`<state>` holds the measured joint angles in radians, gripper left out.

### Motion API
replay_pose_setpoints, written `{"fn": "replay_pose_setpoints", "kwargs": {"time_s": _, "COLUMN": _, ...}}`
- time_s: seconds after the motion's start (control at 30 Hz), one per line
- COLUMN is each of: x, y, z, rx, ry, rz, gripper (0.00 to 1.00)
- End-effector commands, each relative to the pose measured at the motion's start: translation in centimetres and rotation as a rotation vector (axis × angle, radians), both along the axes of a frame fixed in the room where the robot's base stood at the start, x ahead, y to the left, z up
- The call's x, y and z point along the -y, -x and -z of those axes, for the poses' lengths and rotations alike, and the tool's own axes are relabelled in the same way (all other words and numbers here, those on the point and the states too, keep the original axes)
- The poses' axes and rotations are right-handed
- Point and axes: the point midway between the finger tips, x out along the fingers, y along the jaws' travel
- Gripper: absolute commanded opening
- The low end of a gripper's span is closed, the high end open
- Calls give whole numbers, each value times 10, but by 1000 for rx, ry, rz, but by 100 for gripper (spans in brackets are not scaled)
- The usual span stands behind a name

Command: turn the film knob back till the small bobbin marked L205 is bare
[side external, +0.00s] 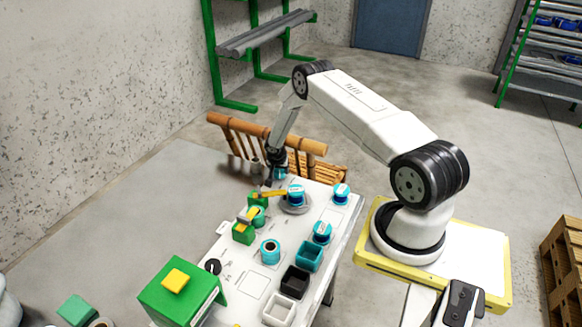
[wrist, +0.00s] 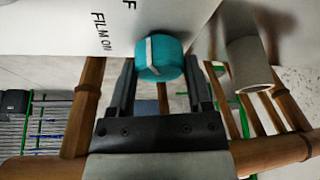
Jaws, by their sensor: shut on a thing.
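The film knob (wrist: 158,58) is a teal round knob with a white line across its face, in the wrist view on the white panel marked "FILM ON". The two dark fingers of my gripper (wrist: 160,76) stand on either side of it, shut on it. In the side view my gripper (side external: 275,160) is at the table's far end, with a bit of teal just under it. Several teal-and-white bobbins stand on the table, one on a grey disc (side external: 295,193) close to my gripper. No L205 mark can be read, so I cannot tell which bobbin is the small one.
A grey roll (wrist: 248,62) is right of the knob in the wrist view. A bamboo bench (side external: 310,145) stands behind the white table (side external: 228,262). Green blocks with yellow parts, a green box (side external: 182,300), and teal, black (side external: 294,282) and white bins crowd the table.

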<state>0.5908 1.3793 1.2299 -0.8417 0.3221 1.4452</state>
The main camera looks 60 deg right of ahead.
Motion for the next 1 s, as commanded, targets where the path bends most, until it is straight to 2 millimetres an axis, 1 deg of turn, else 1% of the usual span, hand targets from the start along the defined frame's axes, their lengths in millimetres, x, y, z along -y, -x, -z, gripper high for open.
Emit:
{"fn": "replay_pose_setpoints", "kwargs": {"time_s": 0.3, "x": 1, "y": 1, "z": -1, "rx": 1, "ry": 0, "rz": -184, "gripper": 6}}
{"fn": "replay_pose_setpoints", "kwargs": {"time_s": 0.5, "x": 1, "y": 1, "z": -1, "rx": 1, "ry": -1, "rz": -273, "gripper": 6}}
{"fn": "replay_pose_setpoints", "kwargs": {"time_s": 0.8, "x": 1, "y": 1, "z": -1, "rx": 2, "ry": 0, "rz": -365, "gripper": 6}}
{"fn": "replay_pose_setpoints", "kwargs": {"time_s": 1.0, "x": 1, "y": 1, "z": -1, "rx": 2, "ry": 2, "rz": -382, "gripper": 6}}
